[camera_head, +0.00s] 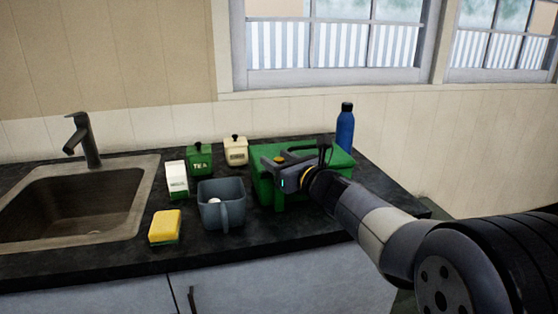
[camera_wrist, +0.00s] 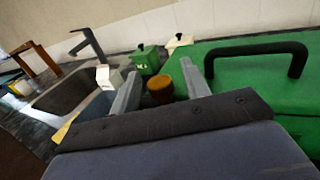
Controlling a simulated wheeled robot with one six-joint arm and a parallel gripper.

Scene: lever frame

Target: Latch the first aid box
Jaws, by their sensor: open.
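The green first aid box (camera_head: 340,160) stands at the right end of the dark counter. Its black handle (camera_wrist: 268,50) and green lid (camera_wrist: 225,47) show in the wrist view. An orange-brown knob (camera_wrist: 160,89) shows between my fingers in the wrist view; it also appears as a small orange spot (camera_head: 280,159) in the head view. My gripper (camera_head: 280,167) is open and reaches over the box from the right. Its fingertips (camera_wrist: 161,72) lie on either side of the knob in the picture, with gaps visible. My gripper and arm hide part of the box.
A blue bottle (camera_head: 345,130) stands behind the box. A sink (camera_head: 80,205) is at the left.

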